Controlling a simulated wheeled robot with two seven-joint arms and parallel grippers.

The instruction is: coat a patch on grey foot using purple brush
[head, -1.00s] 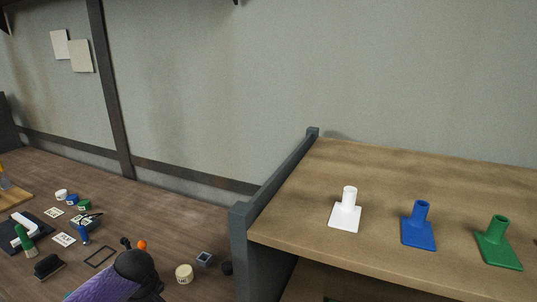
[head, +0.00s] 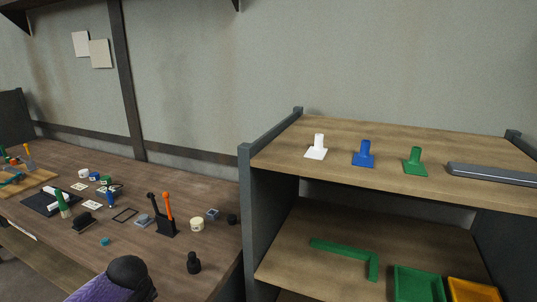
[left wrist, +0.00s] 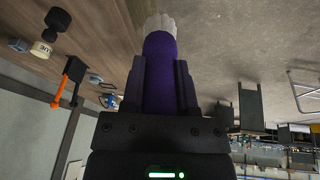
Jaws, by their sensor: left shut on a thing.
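In the left wrist view my left gripper (left wrist: 163,72) is shut on the purple brush (left wrist: 165,90), with its white bristles (left wrist: 158,22) pointing away from the gripper. Brush and gripper are out of the head view. I cannot pick out the grey foot for certain. A small grey square piece with a hollow top (head: 212,214) stands on the wooden table beside a cream jar (head: 197,224); it could be the foot. The jar also shows in the left wrist view (left wrist: 42,48), with lettering. My right gripper is not in view.
White (head: 317,148), blue (head: 364,155) and green (head: 414,162) socketed feet and a grey bar (head: 492,175) rest on the shelf's top. A black stand (head: 166,229) holds upright tools. A black bottle-shaped piece (head: 194,263) stands near the table's front edge.

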